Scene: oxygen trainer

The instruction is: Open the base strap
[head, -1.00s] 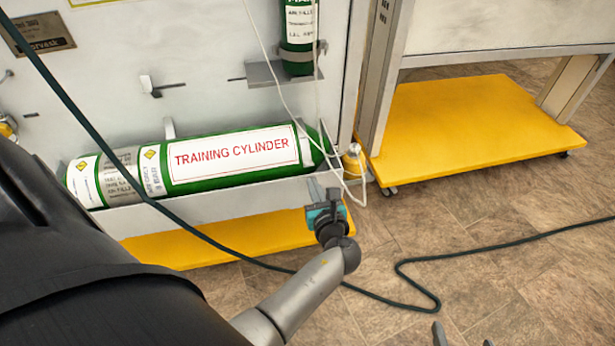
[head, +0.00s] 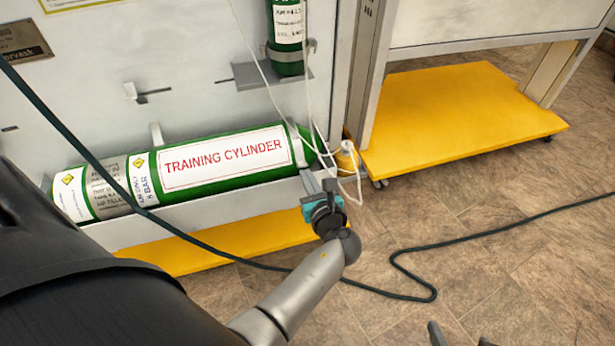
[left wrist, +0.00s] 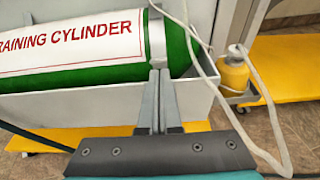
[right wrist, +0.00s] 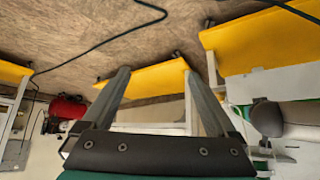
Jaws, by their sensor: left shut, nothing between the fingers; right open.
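The green training cylinder (head: 225,160) lies on its side in a grey tray (head: 200,208) at the foot of the white panel. A grey strap (head: 297,150) bands its right end; it also shows in the left wrist view (left wrist: 157,42). My left gripper (head: 311,178) is shut and empty at the tray's front wall, just below the strap. In the left wrist view its fingertips (left wrist: 160,72) overlap the strap's lower end; I cannot tell if they touch. My right gripper (head: 460,334) is open and empty over the floor; its spread fingers show in the right wrist view (right wrist: 157,75).
A thin white tube (head: 268,85) hangs past the cylinder's right end, near a small yellow bottle (head: 346,160). A dark green hose (head: 110,185) crosses in front of the cylinder. A yellow wheeled base (head: 460,120) stands right. An upright green cylinder (head: 287,30) is above.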

